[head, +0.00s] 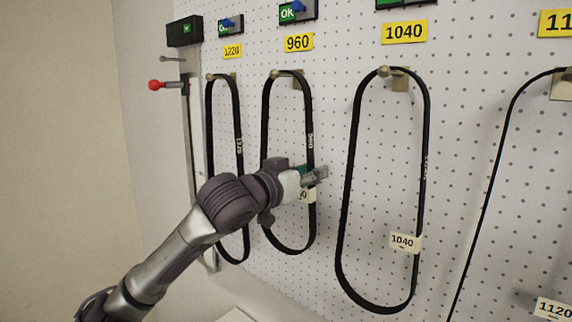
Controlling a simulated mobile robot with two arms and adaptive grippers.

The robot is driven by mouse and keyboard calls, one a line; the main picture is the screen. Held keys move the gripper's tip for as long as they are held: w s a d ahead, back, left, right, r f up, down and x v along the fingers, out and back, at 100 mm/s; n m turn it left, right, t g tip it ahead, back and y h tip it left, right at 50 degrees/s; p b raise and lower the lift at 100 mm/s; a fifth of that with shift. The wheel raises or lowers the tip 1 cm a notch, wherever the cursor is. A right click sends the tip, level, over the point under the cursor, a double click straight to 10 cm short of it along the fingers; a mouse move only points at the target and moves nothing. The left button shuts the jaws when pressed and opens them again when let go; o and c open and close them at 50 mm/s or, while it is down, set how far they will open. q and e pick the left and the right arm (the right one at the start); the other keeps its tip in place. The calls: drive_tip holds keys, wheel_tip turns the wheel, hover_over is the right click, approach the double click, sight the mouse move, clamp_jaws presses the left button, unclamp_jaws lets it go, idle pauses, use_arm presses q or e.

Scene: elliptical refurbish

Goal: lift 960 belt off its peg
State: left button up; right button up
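The 960 belt (309,122) is a black loop hanging from its peg (275,74) on the white pegboard, below the yellow 960 label (298,42). My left gripper (316,176) is at the belt's right strand, about halfway down. The gripper and wrist cover part of that strand and most of a white tag on it. The fingers look close to or touching the strand, but I cannot tell whether they are shut on it. The top of the loop still rests over the peg. My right gripper is not in view.
The 1220 belt (209,120) hangs to the left, partly behind my arm. The 1040 belt (426,130) hangs to the right with bare board between. Another belt (492,180) is at the far right. A red-knobbed lever (156,85) sticks out at the left.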

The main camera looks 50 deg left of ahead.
use_arm(q)
drive_tip(key=shift+s, duration=0.1)
drive_tip(key=shift+c, duration=0.6)
clamp_jaws()
drive_tip(key=shift+r, duration=0.1)
drive_tip(key=shift+s+r+b, duration=0.1)
drive_tip(key=shift+r+b, duration=0.05)
drive_tip(key=shift+b, duration=0.15)
wheel_tip(320, 180, up, 7)
drive_tip(key=shift+s+f+p, duration=0.1)
drive_tip(key=shift+p, duration=0.25)
drive_tip(key=s+d+b, duration=0.2)
drive_tip(key=s+b, duration=0.8)
drive_tip(key=s, duration=0.9)
drive_tip(key=shift+s+b, duration=0.25)
drive_tip(key=shift+b, duration=0.05)
drive_tip(key=shift+d+f, duration=0.1)
